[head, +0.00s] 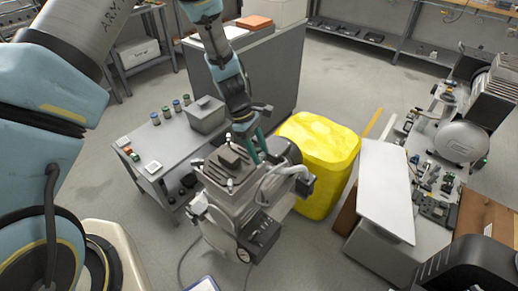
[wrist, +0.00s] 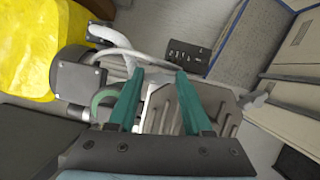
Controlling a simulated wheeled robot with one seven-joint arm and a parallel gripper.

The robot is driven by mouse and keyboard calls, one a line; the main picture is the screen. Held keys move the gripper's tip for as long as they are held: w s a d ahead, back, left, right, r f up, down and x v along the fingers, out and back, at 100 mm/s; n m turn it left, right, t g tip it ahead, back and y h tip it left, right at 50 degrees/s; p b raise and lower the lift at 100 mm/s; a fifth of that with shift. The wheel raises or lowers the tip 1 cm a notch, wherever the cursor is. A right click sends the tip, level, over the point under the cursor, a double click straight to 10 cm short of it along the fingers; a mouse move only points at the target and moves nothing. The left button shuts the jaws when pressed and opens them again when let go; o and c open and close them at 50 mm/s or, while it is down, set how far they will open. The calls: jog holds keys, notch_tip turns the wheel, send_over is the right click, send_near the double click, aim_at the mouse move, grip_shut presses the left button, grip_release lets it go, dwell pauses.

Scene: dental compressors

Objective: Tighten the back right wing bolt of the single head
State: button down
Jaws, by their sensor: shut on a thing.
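The single head compressor (head: 222,190) stands on the floor in the middle of the head view, its grey ribbed top facing up. A small white wing bolt (head: 230,183) shows at the near edge of the top, and another (head: 228,138) at the far edge. My gripper (head: 258,158) reaches down to the back right part of the top. In the wrist view the green fingers of my gripper (wrist: 160,76) straddle the edge of the ribbed head (wrist: 185,108). The fingers are shut on the back right wing bolt, which they mostly hide.
A yellow bin (head: 320,160) stands close behind the compressor to the right. A grey table (head: 165,145) with small jars and a grey box is at the left. A bench (head: 385,190) with equipment is at the right. Pale hoses curve beside the head.

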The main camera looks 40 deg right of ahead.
jog(key=m+y, duration=0.1)
jog(key=m, duration=0.1)
jog(key=m+y+b, duration=0.1)
jog(key=m, duration=0.2)
jog(key=shift+d+f+m, duration=0.1)
jog(key=shift+d+m, duration=0.1)
jog(key=shift+m, duration=0.1)
jog(key=m+y+b, duration=0.1)
jog(key=m+y, duration=0.1)
jog(key=m, duration=0.2)
jog(key=shift+d+m, duration=0.1)
jog(key=shift+m, duration=0.3)
jog(key=shift+b, duration=0.3)
jog(key=shift+c, duration=1.6)
grip_release()
jog(key=b+v, duration=0.2)
jog(key=v, duration=0.9)
jog(key=shift+b, duration=0.4)
